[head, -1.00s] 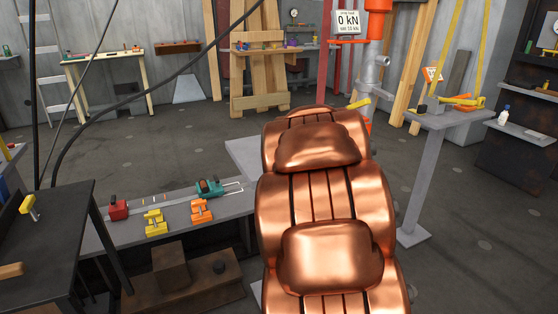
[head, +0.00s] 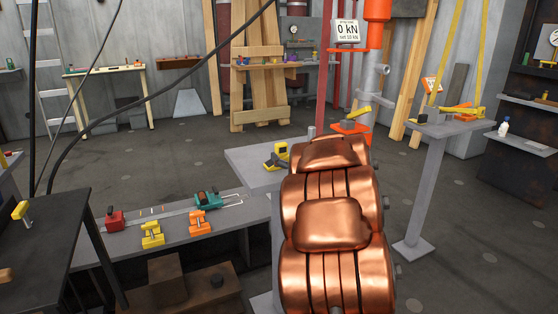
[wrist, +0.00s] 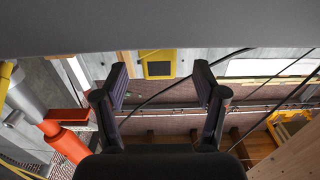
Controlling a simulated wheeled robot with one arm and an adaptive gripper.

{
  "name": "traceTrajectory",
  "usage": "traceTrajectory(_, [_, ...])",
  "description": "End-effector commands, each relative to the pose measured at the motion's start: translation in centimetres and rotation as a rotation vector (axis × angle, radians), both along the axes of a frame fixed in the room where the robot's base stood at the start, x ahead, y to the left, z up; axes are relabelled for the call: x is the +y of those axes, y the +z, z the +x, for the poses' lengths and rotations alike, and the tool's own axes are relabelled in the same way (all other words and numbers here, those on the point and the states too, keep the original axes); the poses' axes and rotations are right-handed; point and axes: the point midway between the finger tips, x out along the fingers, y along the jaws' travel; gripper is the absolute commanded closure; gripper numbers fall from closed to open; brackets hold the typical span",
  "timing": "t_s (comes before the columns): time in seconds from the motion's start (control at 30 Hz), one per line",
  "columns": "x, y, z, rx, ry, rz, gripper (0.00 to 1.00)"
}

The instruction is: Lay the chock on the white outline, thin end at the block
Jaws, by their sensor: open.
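My gripper (wrist: 160,76) shows in the wrist view with its two dark fingers wide apart and nothing between them. In the head view it is hidden behind my copper arm. A small yellow and black piece (head: 275,157) lies on the pale grey slab (head: 245,165), left of my arm; it may be the chock, but its shape is too small to tell. A yellow square with a dark middle (wrist: 158,64) shows beyond the fingers in the wrist view.
A low grey bench (head: 180,228) carries a red block (head: 114,217), a yellow clamp (head: 152,235), an orange clamp (head: 199,222) and a teal tool (head: 206,199). An orange press (head: 377,30) and a grey pedestal table (head: 440,128) stand right. A dark table (head: 50,230) is front left.

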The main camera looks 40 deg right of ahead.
Motion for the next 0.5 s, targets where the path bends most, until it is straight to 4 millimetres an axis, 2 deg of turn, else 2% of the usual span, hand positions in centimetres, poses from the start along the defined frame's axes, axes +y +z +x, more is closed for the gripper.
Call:
traceTrajectory(0.3, [-1.3,-0.4,3.5,0.0,0.001,0.0,0.29])
traceTrajectory(0.5, [-1.6,-0.3,4.2,0.0,0.0,0.0,0.29])
